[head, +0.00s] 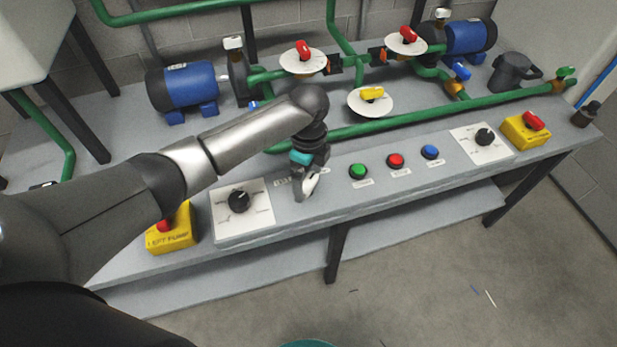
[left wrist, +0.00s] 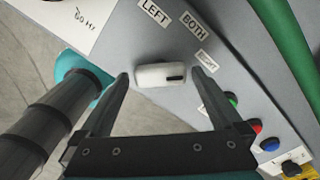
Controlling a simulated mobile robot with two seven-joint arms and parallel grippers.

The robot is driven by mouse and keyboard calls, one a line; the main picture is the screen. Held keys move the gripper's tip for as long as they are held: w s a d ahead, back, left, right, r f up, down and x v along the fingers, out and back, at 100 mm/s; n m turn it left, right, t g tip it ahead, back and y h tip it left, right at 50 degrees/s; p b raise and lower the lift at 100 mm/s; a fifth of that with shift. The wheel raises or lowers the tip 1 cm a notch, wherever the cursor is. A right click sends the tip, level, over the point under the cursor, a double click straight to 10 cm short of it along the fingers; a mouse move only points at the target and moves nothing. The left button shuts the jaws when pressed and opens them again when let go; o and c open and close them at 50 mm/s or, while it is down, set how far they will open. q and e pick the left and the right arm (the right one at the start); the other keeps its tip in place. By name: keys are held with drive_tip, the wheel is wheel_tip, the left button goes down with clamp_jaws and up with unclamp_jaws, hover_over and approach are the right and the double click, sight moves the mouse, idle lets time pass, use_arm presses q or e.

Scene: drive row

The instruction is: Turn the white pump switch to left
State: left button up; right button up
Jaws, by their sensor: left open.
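The white pump switch (left wrist: 153,75) is a short white bar on the grey panel in the left wrist view. A dark mark sits at its right end, on the side of a small label (left wrist: 206,61) partly hidden by a finger. The LEFT label (left wrist: 154,13) and BOTH label (left wrist: 193,26) lie above it. My left gripper (head: 306,187) is open, with one finger on each side of the switch. I cannot tell whether the fingers touch it. In the head view the gripper largely covers the switch. My right gripper is not in view.
Green (head: 358,171), red (head: 396,160) and blue (head: 430,152) buttons lie just right of the gripper. A black dial (head: 239,200) and yellow left-pump box (head: 172,232) are to the left. Green pipes (head: 400,125) and valves run behind.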

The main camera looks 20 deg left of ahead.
use_arm(q)
drive_tip(key=shift+c, duration=0.2)
drive_tip(key=c, duration=1.1)
drive_tip(key=shift+r+n+p, duration=0.15)
drive_tip(key=shift+n+p, duration=0.25)
drive_tip(key=shift+p, duration=0.25)
drive_tip(key=n+p, duration=0.3)
drive_tip(key=p, duration=0.1)
drive_tip(key=shift+r+n+p, duration=0.1)
drive_tip(key=shift+n+p, duration=0.3)
drive_tip(key=n+p, duration=0.2)
drive_tip(key=shift+n, duration=0.4)
drive_tip(key=n+p, duration=0.3)
drive_tip(key=n, duration=0.2)
drive_tip(key=n+p, duration=0.1)
drive_tip(key=n, duration=0.4)
drive_tip(key=shift+f+p, duration=0.2)
drive_tip(key=shift+p, duration=0.15)
drive_tip(key=shift+n, duration=0.4)
